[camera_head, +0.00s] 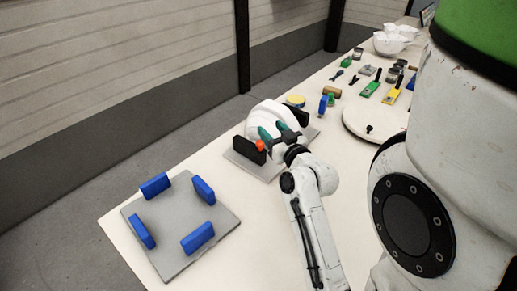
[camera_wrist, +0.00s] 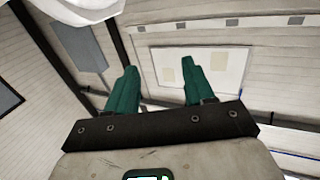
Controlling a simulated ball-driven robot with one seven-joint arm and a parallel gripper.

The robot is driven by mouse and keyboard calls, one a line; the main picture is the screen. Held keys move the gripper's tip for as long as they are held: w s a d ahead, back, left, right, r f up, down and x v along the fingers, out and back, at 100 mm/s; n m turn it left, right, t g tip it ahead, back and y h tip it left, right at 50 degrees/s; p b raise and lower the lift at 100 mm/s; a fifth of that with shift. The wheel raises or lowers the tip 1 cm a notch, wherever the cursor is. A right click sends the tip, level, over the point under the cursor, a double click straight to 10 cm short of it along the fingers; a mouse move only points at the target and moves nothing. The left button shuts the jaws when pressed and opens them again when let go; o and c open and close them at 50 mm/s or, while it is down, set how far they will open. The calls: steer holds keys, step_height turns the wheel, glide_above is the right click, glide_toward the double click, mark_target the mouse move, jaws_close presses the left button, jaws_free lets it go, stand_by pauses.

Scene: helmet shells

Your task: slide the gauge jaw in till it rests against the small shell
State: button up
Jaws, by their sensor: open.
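A white shell (camera_head: 262,112) sits on a grey plate (camera_head: 240,162) on the table. A black block (camera_head: 301,117) stands at its right side. Another black block (camera_head: 251,152) with an orange-red knob (camera_head: 260,145) stands at the near left; it appears to be the gauge jaw. My gripper (camera_head: 273,132) is at the near side of the shell, close to the knob, and hides part of the shell and plate. In the wrist view its teal fingers (camera_wrist: 156,78) are apart with nothing between them. A white shell edge (camera_wrist: 85,10) shows at top left there. Any jaw-to-shell contact is hidden.
A grey plate (camera_head: 178,245) with several blue blocks lies at the near left of the table. A round white disc (camera_head: 372,122), hand tools and white bowls (camera_head: 390,44) stand farther back. The table (camera_head: 265,235) is bare between the left plate and my arm.

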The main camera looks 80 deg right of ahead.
steer(key=shift+f+b, duration=0.65)
steer(key=shift+f, duration=0.9)
steer(key=b, duration=0.2)
glide_toward(262, 145)
steer(key=x, duration=0.3)
steer(key=shift+w+d+f, duration=0.2)
steer(key=shift+d+f, duration=0.15)
steer(key=p+x, duration=0.1)
steer(key=x, duration=0.2)
steer(key=r+p+x, duration=0.1)
steer(key=x, duration=0.2)
steer(key=shift+p, duration=0.3)
steer(key=shift+x, duration=0.8)
steer(key=shift+f, duration=0.1)
jaws_close()
